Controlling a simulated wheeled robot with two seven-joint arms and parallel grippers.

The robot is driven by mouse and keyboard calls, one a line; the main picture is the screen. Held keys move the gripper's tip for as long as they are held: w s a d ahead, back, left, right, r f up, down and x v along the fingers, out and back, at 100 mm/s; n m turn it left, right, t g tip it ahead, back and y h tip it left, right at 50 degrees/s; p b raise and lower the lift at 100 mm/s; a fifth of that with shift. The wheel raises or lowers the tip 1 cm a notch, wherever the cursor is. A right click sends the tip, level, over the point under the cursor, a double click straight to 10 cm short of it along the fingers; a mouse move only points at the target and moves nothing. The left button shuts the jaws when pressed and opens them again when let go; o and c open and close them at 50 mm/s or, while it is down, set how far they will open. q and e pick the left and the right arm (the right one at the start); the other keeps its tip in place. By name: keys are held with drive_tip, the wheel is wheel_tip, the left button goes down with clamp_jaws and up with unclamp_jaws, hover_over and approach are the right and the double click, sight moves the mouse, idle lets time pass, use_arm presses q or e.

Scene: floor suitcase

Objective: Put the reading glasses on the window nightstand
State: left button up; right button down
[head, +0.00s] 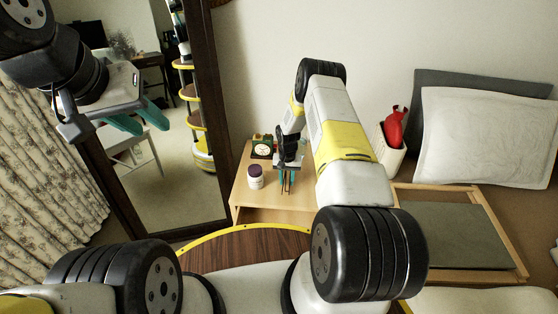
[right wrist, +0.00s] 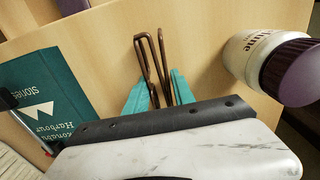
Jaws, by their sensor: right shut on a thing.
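The reading glasses, thin brown and folded, show in the right wrist view (right wrist: 150,48) between the teal fingertips of my right gripper (right wrist: 162,92). That gripper is shut on them. In the head view my right gripper (head: 287,179) points down over the light wood nightstand (head: 242,200) beside the mirror; the glasses are too small there to make out clearly. The nightstand top (right wrist: 200,85) lies behind the glasses in the wrist view; I cannot tell whether they touch it. My left gripper (head: 138,118) is open and empty, raised at the upper left in front of the mirror.
On the nightstand stand a white bottle with a purple lid (head: 255,177), also in the wrist view (right wrist: 250,55), and a clock (head: 262,149). A teal book (right wrist: 40,85) lies left of the glasses. A bin with a red item (head: 393,130) and a wooden tray (head: 490,215) are right.

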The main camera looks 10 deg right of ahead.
drive_tip(key=c, duration=1.1)
unclamp_jaws()
drive_tip(key=shift+f, duration=0.1)
drive_tip(key=shift+o, duration=0.2)
